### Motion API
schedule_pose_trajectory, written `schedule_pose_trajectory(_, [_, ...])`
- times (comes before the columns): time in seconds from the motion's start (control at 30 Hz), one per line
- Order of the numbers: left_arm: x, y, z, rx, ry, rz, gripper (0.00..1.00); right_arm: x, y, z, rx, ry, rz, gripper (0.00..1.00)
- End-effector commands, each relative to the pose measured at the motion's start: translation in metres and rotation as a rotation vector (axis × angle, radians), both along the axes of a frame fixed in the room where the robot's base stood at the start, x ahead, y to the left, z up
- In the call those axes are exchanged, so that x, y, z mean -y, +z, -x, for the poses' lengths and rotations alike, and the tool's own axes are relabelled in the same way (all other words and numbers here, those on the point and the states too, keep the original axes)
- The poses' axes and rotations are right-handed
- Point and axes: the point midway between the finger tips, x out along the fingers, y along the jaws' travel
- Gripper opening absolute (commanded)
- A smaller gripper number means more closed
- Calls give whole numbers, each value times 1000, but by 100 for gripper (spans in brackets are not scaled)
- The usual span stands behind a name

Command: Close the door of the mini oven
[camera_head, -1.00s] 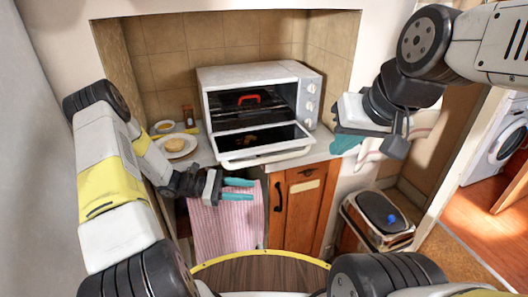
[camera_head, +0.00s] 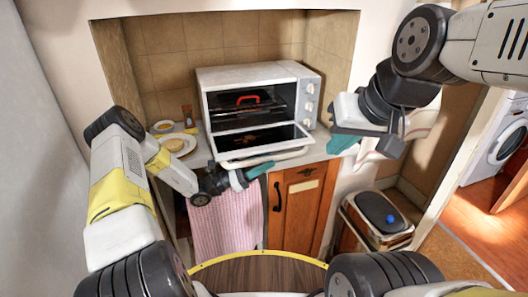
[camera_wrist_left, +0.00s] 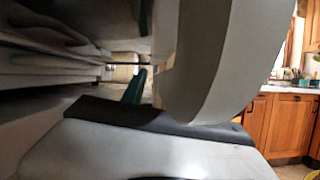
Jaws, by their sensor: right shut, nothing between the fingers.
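The white mini oven (camera_head: 255,75) stands on the counter. Its door (camera_head: 258,138) hangs open, folded down toward me, with a pale handle bar (camera_head: 283,156) along its front edge. My left gripper (camera_head: 262,169) is just below and in front of the door's handle edge, its teal fingers overlapping in the head view. One teal finger shows in the left wrist view (camera_wrist_left: 135,87); I cannot tell its spread or whether it touches the door. My right gripper (camera_head: 343,143) is shut and empty, to the right of the oven, partly hidden by its own wrist.
A red-handled item (camera_head: 248,98) is inside the oven. A plate with food (camera_head: 177,145) and a small jar (camera_head: 188,115) stand left of the oven. A striped towel (camera_head: 225,222) hangs below the counter beside a wooden cupboard door (camera_head: 297,205). A bin (camera_head: 377,215) stands at right.

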Motion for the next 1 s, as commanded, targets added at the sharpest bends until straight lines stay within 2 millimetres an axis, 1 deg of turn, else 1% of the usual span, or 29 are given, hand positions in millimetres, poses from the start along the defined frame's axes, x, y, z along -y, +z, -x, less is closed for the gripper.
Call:
schedule_pose_trajectory(0.27, [2,1,0,-1,1,-1,36,0,0,0,0,0,0,0])
schedule_pose_trajectory(0.4, [2,1,0,0,0,-1,9,0,0,0,0,0,0,0])
schedule_pose_trajectory(0.43, [2,1,0,0,0,-1,3,0,0,0,0,0,0,0])
schedule_pose_trajectory(0.47, [2,0,0,0,0,-1,0,0,0,0,0,0,0,0])
schedule_pose_trajectory(1.0, [1,0,0,-1,1,-1,0,0,0,0,0,0,0,0])
